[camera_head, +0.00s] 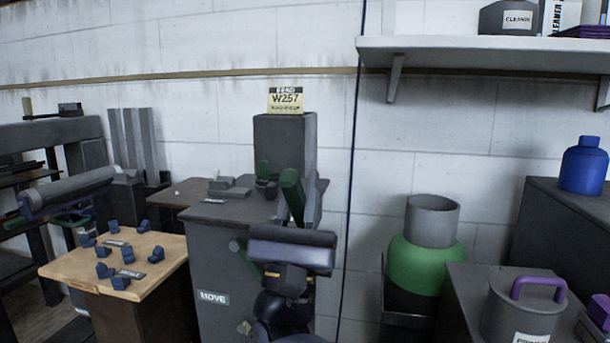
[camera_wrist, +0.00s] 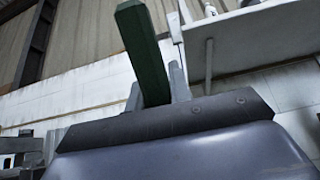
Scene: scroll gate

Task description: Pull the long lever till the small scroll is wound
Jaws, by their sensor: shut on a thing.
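A long green lever (camera_head: 292,195) stands up from the grey cabinet marked MOVE (camera_head: 215,265), leaning slightly. In the wrist view the green lever (camera_wrist: 142,40) rises between the two grey fingers. My gripper (camera_wrist: 157,88) is shut on the lever below its top end. In the head view my gripper (camera_head: 303,208) and wrist cover the lever's lower part and its base. I cannot make out which thing is the small scroll. A grey roller (camera_head: 70,189) lies on a dark frame at the left.
A wooden-topped stand (camera_head: 65,268) with several blue pieces is at the left. A tall grey block (camera_head: 285,140) with a W257 sign stands behind the lever. A green and grey container (camera_head: 428,250) and a purple-handled pot (camera_head: 522,308) are at the right. A shelf (camera_head: 480,55) is above.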

